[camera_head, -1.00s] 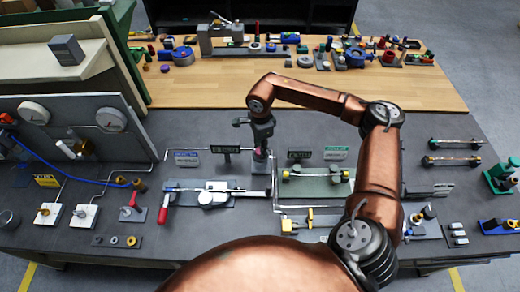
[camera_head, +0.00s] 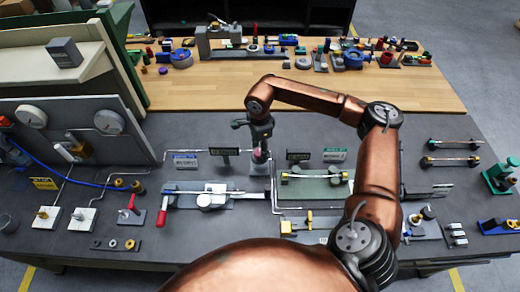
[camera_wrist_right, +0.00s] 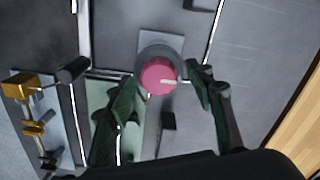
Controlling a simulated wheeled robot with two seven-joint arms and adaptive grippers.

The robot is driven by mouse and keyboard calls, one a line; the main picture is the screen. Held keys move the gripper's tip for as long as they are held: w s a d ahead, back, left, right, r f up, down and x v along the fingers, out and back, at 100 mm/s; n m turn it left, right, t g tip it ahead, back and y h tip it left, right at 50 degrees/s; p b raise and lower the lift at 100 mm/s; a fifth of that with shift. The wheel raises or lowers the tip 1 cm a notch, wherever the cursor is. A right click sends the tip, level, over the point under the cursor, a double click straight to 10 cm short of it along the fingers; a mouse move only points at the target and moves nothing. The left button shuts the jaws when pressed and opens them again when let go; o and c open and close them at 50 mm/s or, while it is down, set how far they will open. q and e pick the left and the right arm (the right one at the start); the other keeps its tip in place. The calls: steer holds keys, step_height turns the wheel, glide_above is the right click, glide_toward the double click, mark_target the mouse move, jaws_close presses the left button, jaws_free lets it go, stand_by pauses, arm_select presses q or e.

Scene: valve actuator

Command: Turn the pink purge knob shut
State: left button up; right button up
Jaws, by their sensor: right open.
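The pink purge knob (camera_wrist_right: 159,76) is a round cap with a pale mark on its face, seated on a grey round base in the right wrist view. In the head view the knob (camera_head: 259,156) shows as a small pink patch just under my right gripper (camera_head: 261,145). In the right wrist view the dark green fingers of my right gripper (camera_wrist_right: 161,73) are apart, one on each side of the knob. Whether they touch it I cannot tell. My left gripper is not in view.
Small display signs (camera_head: 224,152) stand on both sides of the knob. A slide fixture (camera_head: 208,195) lies in front left and a green plate with a rod (camera_head: 315,191) at front right. A gauge panel (camera_head: 75,125) stands at left. A wooden board (camera_head: 215,88) lies behind.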

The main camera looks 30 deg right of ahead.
step_height(320, 180, up, 12)
stand_by(0.6)
